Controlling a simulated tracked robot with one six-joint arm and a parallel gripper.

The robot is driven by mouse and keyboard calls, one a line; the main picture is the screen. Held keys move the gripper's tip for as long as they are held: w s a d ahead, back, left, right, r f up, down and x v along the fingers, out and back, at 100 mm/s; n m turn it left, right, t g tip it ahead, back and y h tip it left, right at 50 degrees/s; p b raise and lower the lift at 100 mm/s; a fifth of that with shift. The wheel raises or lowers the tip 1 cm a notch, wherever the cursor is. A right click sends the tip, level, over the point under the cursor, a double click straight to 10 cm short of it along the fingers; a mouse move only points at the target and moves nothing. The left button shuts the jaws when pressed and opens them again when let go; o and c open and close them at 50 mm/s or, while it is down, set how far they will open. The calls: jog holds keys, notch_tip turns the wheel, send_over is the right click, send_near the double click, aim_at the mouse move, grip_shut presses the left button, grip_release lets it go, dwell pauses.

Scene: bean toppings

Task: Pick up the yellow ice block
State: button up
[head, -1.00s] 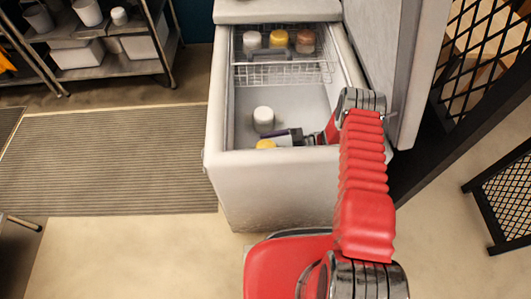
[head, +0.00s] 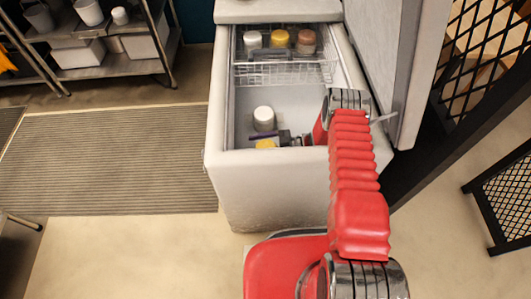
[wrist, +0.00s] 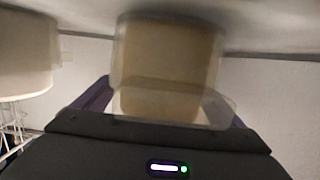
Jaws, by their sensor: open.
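The yellow ice block (head: 265,144) is inside the open chest freezer, near its front wall, and its lower part is hidden by that wall. My gripper (head: 268,138) is down in the freezer, right by the yellow block. In the wrist view a blurred, pale yellow-tan block (wrist: 168,62) stands between my purple fingers. The fingers are open, one on each side of it; I cannot tell whether either touches it. A white block (head: 263,117) stands just behind in the freezer and shows at the left of the wrist view (wrist: 25,50).
The freezer's front wall (head: 275,185) and right wall are close to my arm. A wire basket (head: 285,73) at the back holds white, yellow and brown blocks. The raised lid (head: 385,60) is on the right. A shelf rack (head: 105,65) stands at far left.

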jog(key=c, duration=1.6)
jog(key=shift+o, duration=0.2)
jog(key=shift+r, duration=0.1)
jog(key=shift+r, duration=4.95)
